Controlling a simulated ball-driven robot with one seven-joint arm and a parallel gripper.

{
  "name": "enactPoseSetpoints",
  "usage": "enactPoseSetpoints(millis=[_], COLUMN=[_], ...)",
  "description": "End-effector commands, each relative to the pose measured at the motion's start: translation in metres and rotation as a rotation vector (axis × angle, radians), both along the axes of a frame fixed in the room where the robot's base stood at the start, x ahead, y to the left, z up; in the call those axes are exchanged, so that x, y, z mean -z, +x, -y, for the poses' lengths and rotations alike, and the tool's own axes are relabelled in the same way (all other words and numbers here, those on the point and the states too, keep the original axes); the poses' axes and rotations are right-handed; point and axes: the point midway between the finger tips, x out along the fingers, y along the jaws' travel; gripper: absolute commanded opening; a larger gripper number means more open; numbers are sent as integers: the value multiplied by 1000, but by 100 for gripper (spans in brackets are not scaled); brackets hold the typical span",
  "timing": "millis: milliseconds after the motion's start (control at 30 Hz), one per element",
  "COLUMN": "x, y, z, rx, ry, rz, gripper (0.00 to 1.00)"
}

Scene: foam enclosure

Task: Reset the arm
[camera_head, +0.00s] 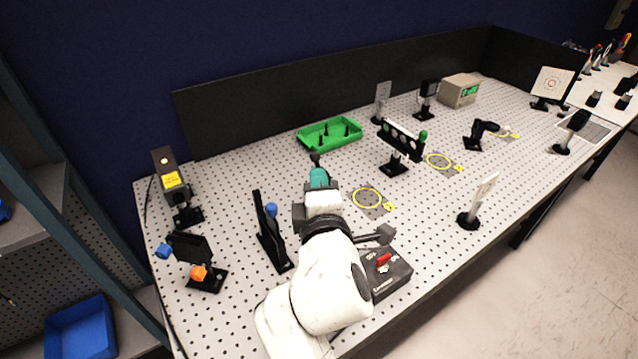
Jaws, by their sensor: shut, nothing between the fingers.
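My white arm reaches up from the bottom middle of the head view, over the perforated optical table (235,165). My gripper (316,160) is at its far end, beyond a dark wrist and a teal section. Its small dark tips look shut and empty. They show in front of the near side of the green tray (318,145). I cannot tell how high they are above the table. The arm hides part of the table under it.
A black box with a red switch (384,261) sits close to my arm's right. A black upright mount (272,232) with a blue knob stands close to its left. A lens holder bar (401,139) stands right of my gripper. A yellow-ringed mark (367,199) lies on clear table.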

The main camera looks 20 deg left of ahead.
Motion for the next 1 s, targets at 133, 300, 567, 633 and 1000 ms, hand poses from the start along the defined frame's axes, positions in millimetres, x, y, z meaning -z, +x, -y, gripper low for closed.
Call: enactPoseSetpoints(millis=[133, 300, 567, 633, 1000], x=[-2, 5, 85, 113, 237], y=[-6, -5, -4, -12, -139], z=[2, 12, 123, 162, 344], rx=[0, 16, 242, 335, 923], ry=[-1, 10, 171, 241, 664], rz=[-1, -26, -333, -442, -967], gripper=[0, 0, 0, 0, 0])
